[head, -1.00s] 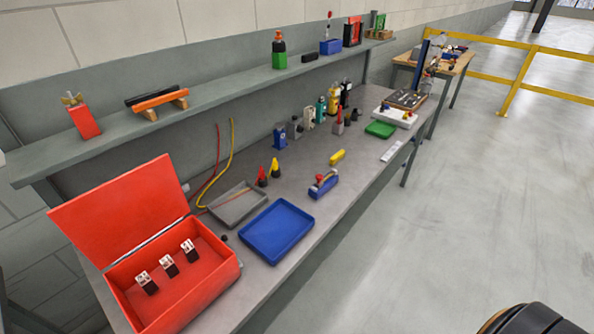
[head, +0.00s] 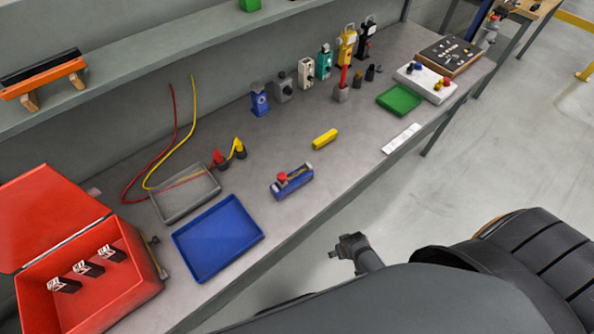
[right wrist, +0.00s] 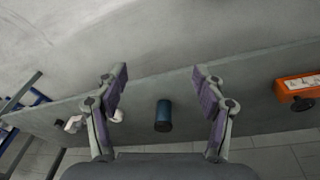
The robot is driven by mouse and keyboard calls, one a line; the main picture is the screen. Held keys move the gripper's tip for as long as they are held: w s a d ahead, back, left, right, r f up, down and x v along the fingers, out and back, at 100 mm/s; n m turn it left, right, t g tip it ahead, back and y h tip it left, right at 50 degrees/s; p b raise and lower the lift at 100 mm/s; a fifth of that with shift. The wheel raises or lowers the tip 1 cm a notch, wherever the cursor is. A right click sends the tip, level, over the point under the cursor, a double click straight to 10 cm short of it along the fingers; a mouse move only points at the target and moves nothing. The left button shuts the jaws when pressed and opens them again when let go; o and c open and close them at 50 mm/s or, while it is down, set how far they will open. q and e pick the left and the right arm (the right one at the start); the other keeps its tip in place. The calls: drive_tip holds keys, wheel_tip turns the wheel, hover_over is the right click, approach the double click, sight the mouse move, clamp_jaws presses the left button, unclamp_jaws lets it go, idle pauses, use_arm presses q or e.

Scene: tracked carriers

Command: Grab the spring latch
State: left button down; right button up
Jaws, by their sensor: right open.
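I cannot tell for sure which thing is the spring latch. A small blue block with a red knob and metal parts (head: 291,181) lies on the bench near its front edge in the head view, and may be it. My right gripper (right wrist: 160,78) is open and empty in the right wrist view, its purple-padded fingers spread apart. A dark blue cylinder (right wrist: 163,115) shows beyond and between the fingers on a grey surface. In the head view, my dark arm crosses the lower right, outside the bench. My left gripper is not in view.
A blue tray (head: 218,238), a grey tray (head: 185,194) and an open red box (head: 128,298) fill the bench's left. A yellow block (head: 325,139) and a green tray (head: 399,100) lie farther right. A shelf (head: 180,57) overhangs the back. Floor lies right of the bench.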

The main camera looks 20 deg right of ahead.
drive_tip(key=w+a+r+p, duration=0.1)
drive_tip(key=w+r, duration=0.2)
drive_tip(key=r, duration=0.4)
drive_tip(key=w+r+p, duration=0.1)
drive_tip(key=w+r, duration=0.2)
drive_tip(key=r, duration=0.4)
wheel_tip(320, 180, up, 18)
drive_tip(key=m+g+p, duration=0.2)
drive_tip(key=m, duration=1.2)
hover_over(293, 179)
drive_tip(key=w, duration=0.1)
drive_tip(key=shift+a+r+y, duration=0.15)
drive_tip(key=shift+y, duration=0.25)
wheel_tip(293, 179, down, 5)
drive_tip(key=shift+f+p, duration=0.1)
drive_tip(key=shift+p, duration=0.25)
drive_tip(key=f, duration=0.1)
drive_tip(key=f+p, duration=0.1)
drive_tip(key=f, duration=0.1)
drive_tip(key=s+f, duration=0.1)
drive_tip(key=f, duration=0.1)
drive_tip(key=shift+p, duration=0.35)
drive_tip(key=shift+w+f, duration=0.15)
clamp_jaws()
